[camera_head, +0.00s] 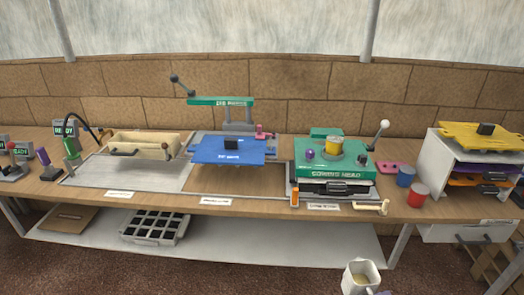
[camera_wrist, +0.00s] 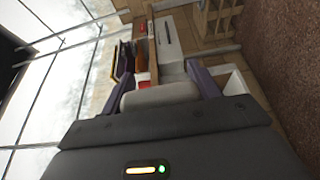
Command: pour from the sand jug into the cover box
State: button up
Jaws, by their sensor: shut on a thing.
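The sand jug (camera_head: 360,277) is a cream vessel with tan contents, at the bottom edge of the head view, in front of the bench. It looks roughly upright, and its lower part is cut off. My gripper (camera_wrist: 162,82) shows in the wrist view, its two dark fingers shut on a pale rounded part of the jug (camera_wrist: 160,95). A white piece beside the right finger may also be the jug. A cream box (camera_head: 145,146) with a dark front handle, at the bench's left, appears to be the cover box. The jug is well apart from it.
The bench (camera_head: 240,179) carries a blue plate (camera_head: 228,151) under a green press arm, and a green sowing head (camera_head: 335,173). Red and blue cans (camera_head: 418,195) stand to the right, near a white shelf unit (camera_head: 455,160). A black-celled tray (camera_head: 155,227) lies on the lower shelf.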

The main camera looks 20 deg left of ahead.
notch_tip(320, 180, up, 13)
jog(key=p, duration=1.3)
jog(key=shift+f+p, duration=0.15)
jog(key=shift+p, duration=0.25)
jog(key=shift+d, duration=0.1)
